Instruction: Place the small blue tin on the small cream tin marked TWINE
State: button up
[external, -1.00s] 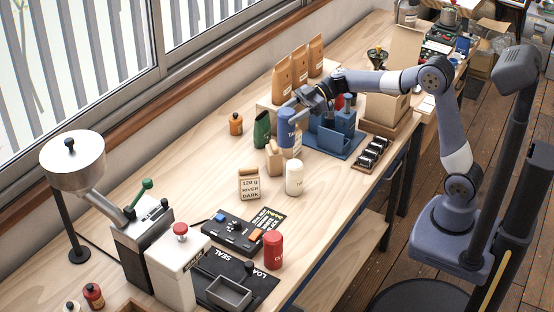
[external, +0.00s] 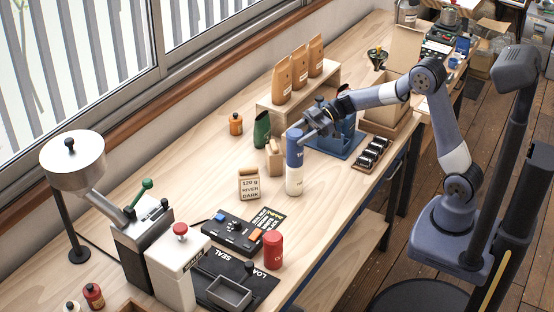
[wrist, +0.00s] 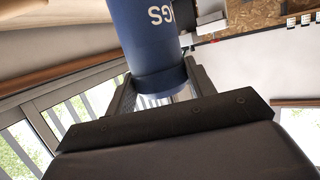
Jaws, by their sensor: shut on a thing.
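The small blue tin (external: 294,152) is upright in my gripper (external: 301,136), directly over the small cream tin (external: 293,182). The cream tin is hidden there.
A blue stand (external: 345,140) is to the right. A red tin (external: 273,250) and a black control panel (external: 233,234) are in front. The bench around the cream tin's right side is clear.

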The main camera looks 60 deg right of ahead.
jog(key=o, duration=1.5)
jog(key=shift+f, duration=0.1)
jog(key=shift+c, duration=0.2)
jog(key=shift+s+d+r, duration=0.1)
jog(key=shift+d+r, duration=0.1)
jog(key=b+v, duration=0.1)
jog(key=v, duration=1)
jog(key=shift+s+d+r, duration=0.15)
jog(key=shift+s+d, duration=0.05)
